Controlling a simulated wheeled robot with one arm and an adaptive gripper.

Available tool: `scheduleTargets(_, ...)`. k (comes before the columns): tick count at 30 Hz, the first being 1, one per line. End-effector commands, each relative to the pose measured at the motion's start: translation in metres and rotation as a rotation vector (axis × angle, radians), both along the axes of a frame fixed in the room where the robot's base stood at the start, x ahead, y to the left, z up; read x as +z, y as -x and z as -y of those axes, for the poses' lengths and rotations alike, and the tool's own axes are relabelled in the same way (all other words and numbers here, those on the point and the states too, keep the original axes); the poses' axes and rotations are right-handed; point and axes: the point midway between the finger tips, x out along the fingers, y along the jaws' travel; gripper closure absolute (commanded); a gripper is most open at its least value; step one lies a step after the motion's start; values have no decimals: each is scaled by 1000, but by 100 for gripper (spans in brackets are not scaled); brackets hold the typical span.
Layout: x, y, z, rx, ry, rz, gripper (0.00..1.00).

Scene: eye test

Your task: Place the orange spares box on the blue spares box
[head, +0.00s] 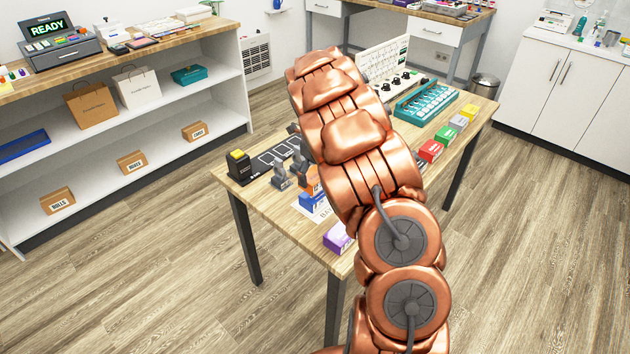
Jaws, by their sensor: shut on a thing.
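The orange spares box (313,181) shows as a small orange patch at the table's near side, partly hidden by my arm and the grey fingers. My gripper (298,180) is shut on it. The blue spares box (308,201) shows just below the orange box in the head view, by a white printed sheet (320,214). My arm hides its right part. I cannot tell whether the orange box touches the blue one or hangs above it.
A purple box (337,238) stands near the table's front edge. Red (430,151), green (445,136), grey (459,122) and yellow (469,111) boxes line the right edge. A black device with a yellow top (238,167) stands at the left corner. A teal rack (427,103) is at the back.

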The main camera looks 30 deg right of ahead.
Motion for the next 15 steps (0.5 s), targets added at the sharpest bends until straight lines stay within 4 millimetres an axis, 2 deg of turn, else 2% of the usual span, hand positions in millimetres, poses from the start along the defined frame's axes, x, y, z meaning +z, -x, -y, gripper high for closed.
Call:
scheduleTargets(9,-31,0,0,-1,-2,0,45)
scheduleTargets(15,-33,0,0,-1,-1,1,45)
